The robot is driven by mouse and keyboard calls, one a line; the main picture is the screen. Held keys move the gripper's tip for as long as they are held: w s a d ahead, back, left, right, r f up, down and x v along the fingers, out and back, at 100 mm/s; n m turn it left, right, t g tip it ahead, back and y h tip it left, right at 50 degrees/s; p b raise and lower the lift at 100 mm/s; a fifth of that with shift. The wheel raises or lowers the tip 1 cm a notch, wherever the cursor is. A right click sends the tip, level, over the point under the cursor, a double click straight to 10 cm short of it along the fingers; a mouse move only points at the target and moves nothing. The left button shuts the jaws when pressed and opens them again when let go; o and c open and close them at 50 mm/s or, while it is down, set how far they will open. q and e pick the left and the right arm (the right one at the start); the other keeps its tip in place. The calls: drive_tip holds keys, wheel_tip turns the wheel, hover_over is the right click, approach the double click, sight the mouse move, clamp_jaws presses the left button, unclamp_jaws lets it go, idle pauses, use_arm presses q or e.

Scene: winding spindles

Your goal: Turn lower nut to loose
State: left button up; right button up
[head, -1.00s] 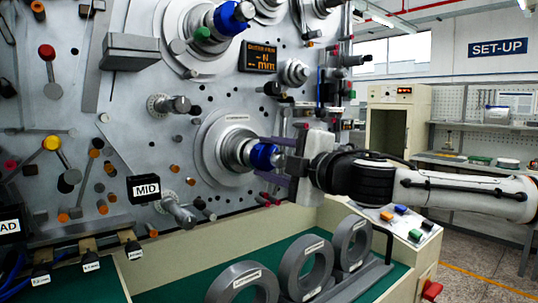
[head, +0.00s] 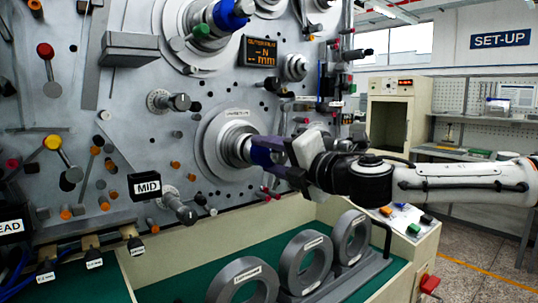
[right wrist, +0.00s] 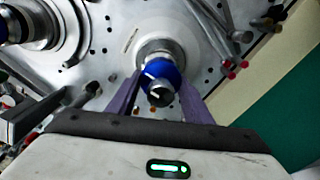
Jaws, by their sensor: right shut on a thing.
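The lower nut (right wrist: 161,72) is blue and sits on the lower spindle (head: 238,147), in front of a round grey flange. In the right wrist view it lies between the two purple fingers of my right gripper (right wrist: 160,102), which is shut on it. In the head view the right gripper (head: 270,155) reaches it from the right, and its fingers hide most of the nut. The upper blue nut (head: 229,14) sits on the upper spindle, with a green knob beside it. My left gripper is in neither view.
Pegs and knobs stud the grey panel around the lower spindle, including red-tipped pins (right wrist: 232,73) close to my right gripper. A green-floored tray with several grey rings (head: 305,262) lies below. A display (head: 259,52) hangs above.

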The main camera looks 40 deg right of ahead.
drive_tip(key=shift+f, duration=0.1)
idle(0.3)
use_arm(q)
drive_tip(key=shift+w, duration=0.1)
use_arm(e)
drive_tip(key=o, duration=1.1)
drive_tip(key=shift+c, duration=0.2)
drive_tip(key=shift+s+a+b, duration=0.1)
drive_tip(key=shift+s+b, duration=0.2)
drive_tip(key=shift+s, duration=0.3)
use_arm(q)
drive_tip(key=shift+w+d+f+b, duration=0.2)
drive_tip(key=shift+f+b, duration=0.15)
drive_tip(key=shift+b, duration=0.25)
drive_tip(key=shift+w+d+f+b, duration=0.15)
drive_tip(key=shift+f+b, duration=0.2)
drive_tip(key=shift+b, duration=0.2)
use_arm(e)
drive_tip(key=s+a, duration=0.1)
drive_tip(key=s, duration=0.8)
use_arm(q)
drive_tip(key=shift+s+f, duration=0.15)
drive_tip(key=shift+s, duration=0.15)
